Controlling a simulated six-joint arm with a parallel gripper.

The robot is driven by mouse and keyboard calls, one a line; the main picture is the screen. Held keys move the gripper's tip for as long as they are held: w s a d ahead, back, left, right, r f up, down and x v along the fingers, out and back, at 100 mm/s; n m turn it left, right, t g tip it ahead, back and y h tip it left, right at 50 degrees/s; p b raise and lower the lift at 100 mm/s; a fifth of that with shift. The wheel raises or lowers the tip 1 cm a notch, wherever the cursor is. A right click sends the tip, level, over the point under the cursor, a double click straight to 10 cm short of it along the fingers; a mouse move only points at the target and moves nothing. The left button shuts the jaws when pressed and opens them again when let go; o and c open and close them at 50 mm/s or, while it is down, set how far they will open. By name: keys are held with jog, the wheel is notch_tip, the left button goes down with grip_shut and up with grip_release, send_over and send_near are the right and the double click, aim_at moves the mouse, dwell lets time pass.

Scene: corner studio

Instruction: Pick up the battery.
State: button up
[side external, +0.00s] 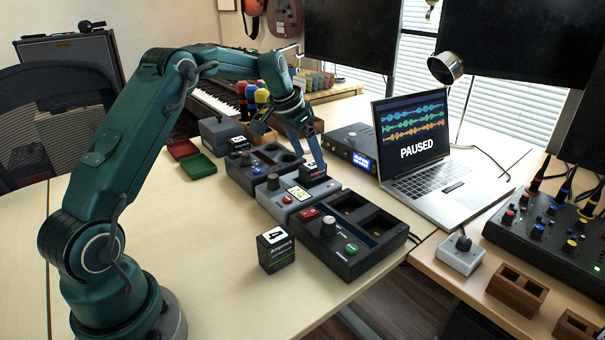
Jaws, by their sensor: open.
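A black block-shaped battery with a white top label and a large "4" (277,250) stands upright on the table in the front middle. A similar black battery (313,172) sits on the grey middle device, and another (239,145) is at the left device. My gripper (312,157) is open, pointing down close above the battery on the middle device. One finger comes down beside that battery. Whether it touches is hard to tell, and the finger partly covers the view behind it. Nothing shows between the fingers of my gripper.
The grey device (290,199) stands between two dark devices with empty bays (352,231). A laptop (427,150) is at the right, with a dark box (350,144) beside it. Green and red trays (198,166) lie at the left.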

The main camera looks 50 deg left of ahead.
aim_at(312, 165)
jog(key=shift+x, duration=2.45)
jog(key=shift+a, duration=0.1)
jog(key=shift+c, duration=0.3)
grip_shut()
